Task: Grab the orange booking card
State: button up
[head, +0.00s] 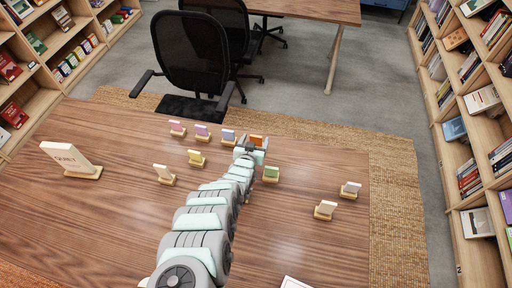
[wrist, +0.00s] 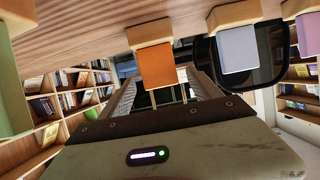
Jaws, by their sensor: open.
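The orange booking card (head: 256,139) stands upright in a small wooden base at the far side of the table, partly hidden by my gripper (head: 251,149). In the wrist view, which shows the scene upside down, the orange card (wrist: 157,66) is ahead of my gripper (wrist: 163,88), near the middle. The jaws are open, with a finger toward either side of the card in that view. I cannot tell how far the card reaches between them, and nothing shows as held.
A green card (head: 271,172) stands close on the right and a pale blue card (head: 228,135) close on the left. A purple card (head: 202,131), yellow card (head: 195,157) and several pale cards stand around. A QUIET sign (head: 66,156) is at left. The table's front right is mostly clear.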

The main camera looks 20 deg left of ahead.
aim_at(256, 139)
jog(key=shift+f+b+x, duration=0.25)
jog(key=shift+b+x, duration=1.95)
jog(key=shift+b, duration=0.15)
jog(key=shift+w+a+r+b, duration=0.1)
jog(key=shift+w+a+b, duration=0.05)
jog(key=shift+w+b, duration=0.25)
jog(key=shift+c, duration=0.4)
grip_shut()
